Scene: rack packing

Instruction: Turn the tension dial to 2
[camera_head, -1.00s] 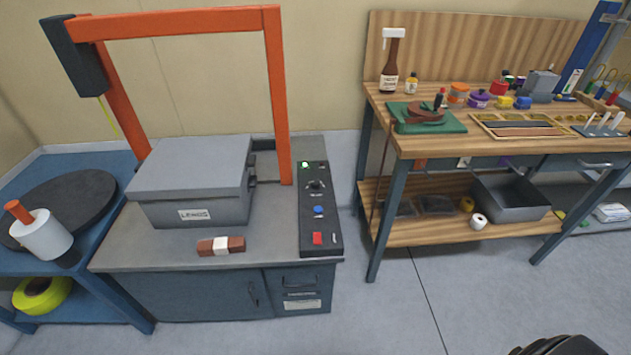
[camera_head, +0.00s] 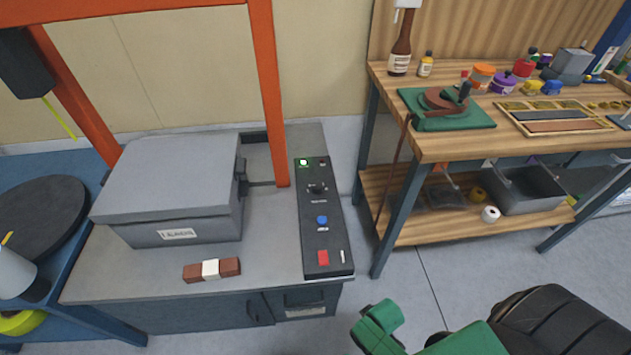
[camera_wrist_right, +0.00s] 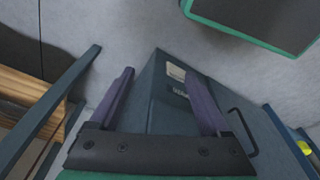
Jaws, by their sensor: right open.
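The tension dial (camera_head: 316,188) is a small dark knob with a light mark on the black control panel (camera_head: 310,216), at the right side of the grey machine table. Its number marks are too small to read. My right gripper (camera_wrist_right: 159,74) shows in the right wrist view with its two purple fingers apart and nothing between them. Beyond them are the blue-grey cabinet (camera_wrist_right: 165,112) and the floor, so it is away from the dial. In the head view, only green and black parts of my right arm show at the bottom right. My left gripper is out of view.
The panel also has a green lamp (camera_head: 303,162), a blue button (camera_head: 322,221) and a red switch (camera_head: 323,258). An orange frame (camera_head: 270,100) rises beside the panel. A grey box (camera_head: 175,190) and a banded brown bundle (camera_head: 211,269) sit left. A wooden workbench (camera_head: 440,140) stands right.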

